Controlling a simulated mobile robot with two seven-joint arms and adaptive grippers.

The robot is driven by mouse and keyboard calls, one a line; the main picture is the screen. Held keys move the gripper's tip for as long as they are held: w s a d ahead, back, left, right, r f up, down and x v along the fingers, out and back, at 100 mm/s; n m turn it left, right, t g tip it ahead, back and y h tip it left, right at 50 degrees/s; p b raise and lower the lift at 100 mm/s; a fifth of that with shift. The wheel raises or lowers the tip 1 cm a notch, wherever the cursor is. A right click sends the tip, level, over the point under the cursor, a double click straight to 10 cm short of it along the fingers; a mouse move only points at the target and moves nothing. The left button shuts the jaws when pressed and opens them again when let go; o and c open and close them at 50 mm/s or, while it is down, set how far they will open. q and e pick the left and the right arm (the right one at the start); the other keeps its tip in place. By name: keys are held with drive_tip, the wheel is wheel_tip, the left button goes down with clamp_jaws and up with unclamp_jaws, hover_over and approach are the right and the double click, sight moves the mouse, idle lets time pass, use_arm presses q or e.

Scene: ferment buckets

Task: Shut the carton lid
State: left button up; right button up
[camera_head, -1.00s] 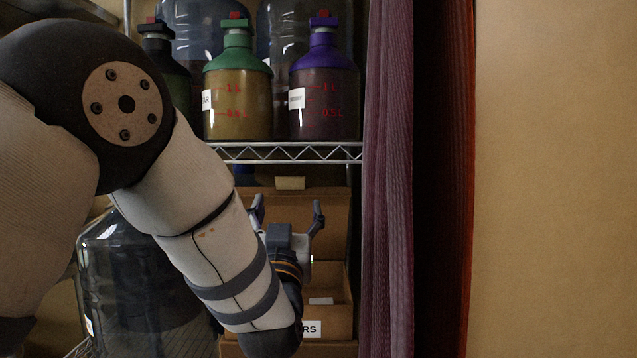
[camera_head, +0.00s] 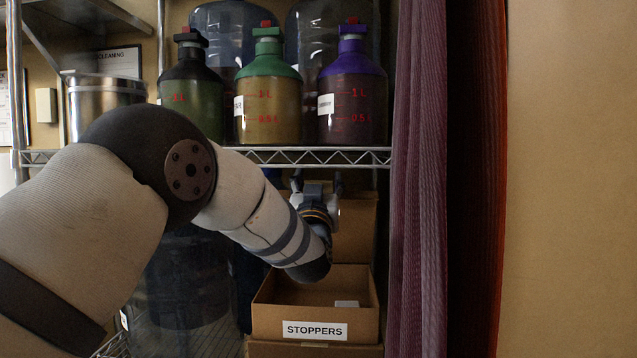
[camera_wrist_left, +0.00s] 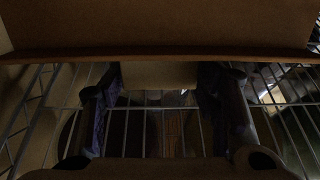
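The open carton (camera_head: 274,316), a brown box labelled STOPPERS, sits below the wire shelf. Its lid (camera_head: 355,235) stands raised at the back. My left gripper (camera_head: 317,181) is at the lid's upper edge, in front of it, with its fingers apart and pointing away from me. In the left wrist view, a brown panel that looks like the lid (camera_wrist_left: 160,25) crosses the top. A pale tab (camera_wrist_left: 160,75) shows between the spread fingers of the left gripper (camera_wrist_left: 160,92); I cannot tell whether they touch it. My forearm hides the lid's left part. My right gripper is not in view.
The wire shelf (camera_head: 300,156) runs just above the gripper and holds green-topped (camera_head: 268,90) and purple-topped (camera_head: 352,95) bottles and a dark one (camera_head: 192,90). A large glass vessel (camera_head: 185,285) stands left of the carton. A purple curtain (camera_head: 418,180) hangs close on the right.

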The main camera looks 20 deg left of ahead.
use_arm(q)
clamp_jaws()
drive_tip(key=s+d+f+t, duration=0.1)
drive_tip(key=s+d+f, duration=0.2)
drive_tip(key=s+f, duration=0.7)
drive_tip(key=shift+f, duration=0.55)
drive_tip(key=o, duration=0.6)
unclamp_jaws()
drive_tip(key=shift+o, duration=0.2)
drive_tip(key=shift+w, duration=0.1)
drive_tip(key=shift+r, duration=0.1)
drive_tip(key=v, duration=0.7)
drive_tip(key=shift+s+f, duration=0.2)
drive_tip(key=shift+f, duration=0.1)
